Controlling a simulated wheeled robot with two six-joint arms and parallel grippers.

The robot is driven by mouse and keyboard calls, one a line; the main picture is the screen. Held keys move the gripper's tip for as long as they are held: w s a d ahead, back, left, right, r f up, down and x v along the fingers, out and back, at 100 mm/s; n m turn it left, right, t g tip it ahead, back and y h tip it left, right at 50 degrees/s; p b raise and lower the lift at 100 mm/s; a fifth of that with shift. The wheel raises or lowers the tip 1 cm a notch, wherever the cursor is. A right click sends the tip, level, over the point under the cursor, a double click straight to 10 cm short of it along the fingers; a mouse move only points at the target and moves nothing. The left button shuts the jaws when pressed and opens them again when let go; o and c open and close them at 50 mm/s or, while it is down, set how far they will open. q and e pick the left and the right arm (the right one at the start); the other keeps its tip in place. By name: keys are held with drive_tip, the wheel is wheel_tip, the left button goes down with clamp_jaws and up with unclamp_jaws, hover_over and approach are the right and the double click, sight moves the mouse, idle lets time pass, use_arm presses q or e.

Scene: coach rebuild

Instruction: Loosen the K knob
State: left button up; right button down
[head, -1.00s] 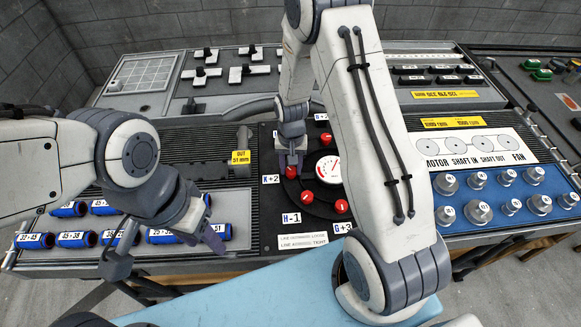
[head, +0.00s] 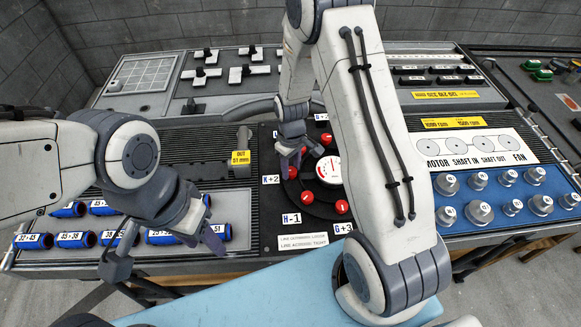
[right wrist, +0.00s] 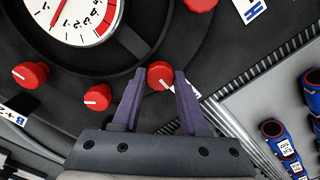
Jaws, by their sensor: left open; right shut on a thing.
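The K knob (right wrist: 160,73) is a small red knob with a white mark, between the two finger tips of my right gripper (right wrist: 160,80) in the right wrist view. The fingers are shut on its sides. The label beside it is mostly hidden by a finger. My left gripper (head: 207,238) is open and empty, over the front edge near the blue cylinders.
Other red knobs (right wrist: 98,97) ring the white dial (head: 328,169) close by. Blue labelled cylinders (head: 75,240) lie on the left tray. Silver knobs (head: 479,212) stand on the blue panel at right. My right arm crosses above the panel's middle.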

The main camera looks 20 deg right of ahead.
sight(291, 170)
drive_tip(key=shift+w+n, duration=0.1)
drive_tip(key=shift+n, duration=0.5)
drive_tip(key=shift+c, duration=2.2)
unclamp_jaws()
wheel_tip(291, 170, up, 11)
drive_tip(key=b, duration=0.1)
drive_tip(key=shift+f, duration=0.2)
